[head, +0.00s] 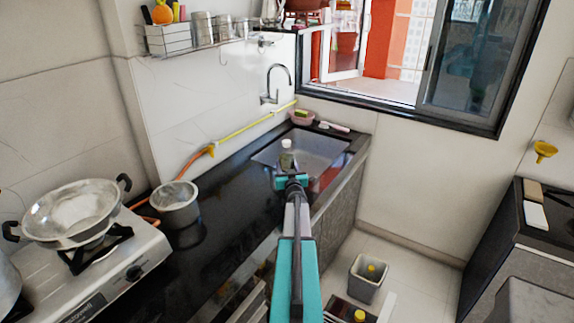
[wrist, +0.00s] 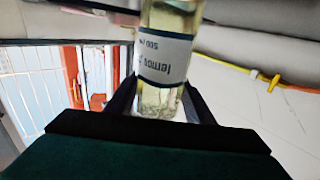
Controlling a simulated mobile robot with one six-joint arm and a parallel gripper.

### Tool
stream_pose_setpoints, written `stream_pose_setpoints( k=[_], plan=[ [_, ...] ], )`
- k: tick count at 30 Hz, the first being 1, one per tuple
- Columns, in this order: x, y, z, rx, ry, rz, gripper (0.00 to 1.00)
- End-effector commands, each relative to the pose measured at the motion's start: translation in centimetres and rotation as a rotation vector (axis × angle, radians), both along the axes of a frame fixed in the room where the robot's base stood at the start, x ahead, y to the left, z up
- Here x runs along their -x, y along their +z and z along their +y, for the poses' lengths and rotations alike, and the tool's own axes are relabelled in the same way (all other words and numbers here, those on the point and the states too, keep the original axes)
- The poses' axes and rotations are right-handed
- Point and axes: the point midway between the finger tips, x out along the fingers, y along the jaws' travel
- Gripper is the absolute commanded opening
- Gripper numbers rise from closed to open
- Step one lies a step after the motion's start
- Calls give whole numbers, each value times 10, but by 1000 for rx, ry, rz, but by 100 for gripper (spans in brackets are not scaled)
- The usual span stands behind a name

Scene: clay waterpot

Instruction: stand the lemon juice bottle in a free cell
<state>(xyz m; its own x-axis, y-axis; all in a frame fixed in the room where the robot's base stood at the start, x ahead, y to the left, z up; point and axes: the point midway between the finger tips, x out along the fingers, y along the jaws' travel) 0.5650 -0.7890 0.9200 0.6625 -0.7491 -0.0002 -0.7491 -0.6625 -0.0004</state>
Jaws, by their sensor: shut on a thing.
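The lemon juice bottle (head: 287,158) is pale yellow-green with a white cap in the head view. My gripper (head: 291,181) holds it above the dark counter, at the near side of the sink. In the wrist view the bottle (wrist: 165,65) stands between the two dark fingers (wrist: 160,103); its white label reads "lemon" upside down. Part of the bottle is out of the wrist frame. A dark container (head: 340,311) with a yellow-capped item (head: 359,316) shows at the bottom edge of the head view, mostly cut off; I cannot make out its cells.
The sink (head: 318,157) is set in the black counter (head: 235,205). A metal pot (head: 175,207) and a wide pan (head: 75,208) on the stove (head: 130,265) stand at left. A grey bin (head: 366,283) is on the floor.

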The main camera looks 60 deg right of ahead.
Motion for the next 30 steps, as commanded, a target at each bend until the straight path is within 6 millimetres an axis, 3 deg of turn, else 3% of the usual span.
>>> stream_pose_setpoints(
  k=[17, 18, 21, 30],
  plan=[
    [-1, -6, 1, 2, 2, -2, 8],
    [-1, -7, 1, 0, 1, 0, 51],
    [-1, -6, 1, 0, 1, 0, 67],
    [-1, -6, 1, 0, 1, 0, 67]
  ],
)
